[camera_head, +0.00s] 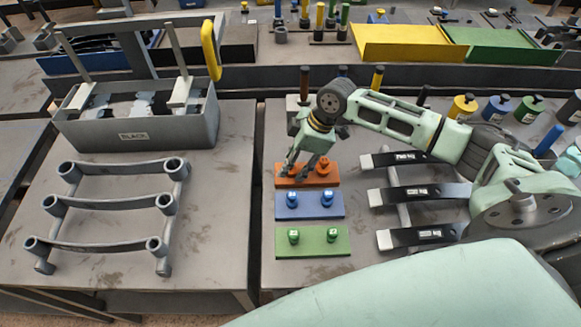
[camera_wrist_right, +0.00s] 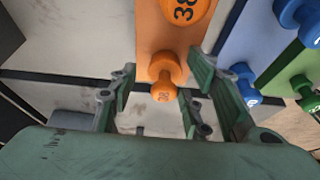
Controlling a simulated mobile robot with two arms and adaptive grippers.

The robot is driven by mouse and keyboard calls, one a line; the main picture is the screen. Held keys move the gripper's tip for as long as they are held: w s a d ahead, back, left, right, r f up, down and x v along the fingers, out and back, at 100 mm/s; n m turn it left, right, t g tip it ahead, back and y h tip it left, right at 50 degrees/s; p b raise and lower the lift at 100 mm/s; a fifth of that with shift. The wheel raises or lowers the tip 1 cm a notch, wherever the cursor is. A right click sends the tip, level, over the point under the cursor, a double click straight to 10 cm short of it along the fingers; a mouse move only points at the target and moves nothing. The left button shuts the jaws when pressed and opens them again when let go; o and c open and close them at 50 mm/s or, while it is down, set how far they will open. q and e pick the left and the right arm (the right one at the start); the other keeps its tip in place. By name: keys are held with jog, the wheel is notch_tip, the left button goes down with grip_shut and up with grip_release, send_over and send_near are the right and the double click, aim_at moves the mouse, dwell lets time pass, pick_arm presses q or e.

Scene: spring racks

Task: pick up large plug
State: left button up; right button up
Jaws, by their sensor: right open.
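An orange board (camera_head: 330,181) with orange plugs lies on the right table. Its right plug (camera_head: 323,167) shows in the head view; its left side is covered by my right gripper (camera_head: 295,173). In the right wrist view, an orange plug (camera_wrist_right: 165,72) stands on the orange board (camera_wrist_right: 150,28) between the open fingers of my right gripper (camera_wrist_right: 161,86), without visible contact. A larger-looking orange plug marked 38 (camera_wrist_right: 186,10) is at the top edge, outside the fingers. My left gripper is out of view.
A blue board (camera_head: 308,213) and a green board (camera_head: 313,246), each with two plugs, lie in front of the orange one. Black bars on a rack (camera_head: 405,213) are to the right. A grey bin (camera_head: 170,130) and a spring rack (camera_head: 115,203) are on the left table.

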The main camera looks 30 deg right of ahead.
jog(key=shift+r, duration=0.1)
jog(key=c, duration=0.9)
jog(key=shift+c, duration=0.2)
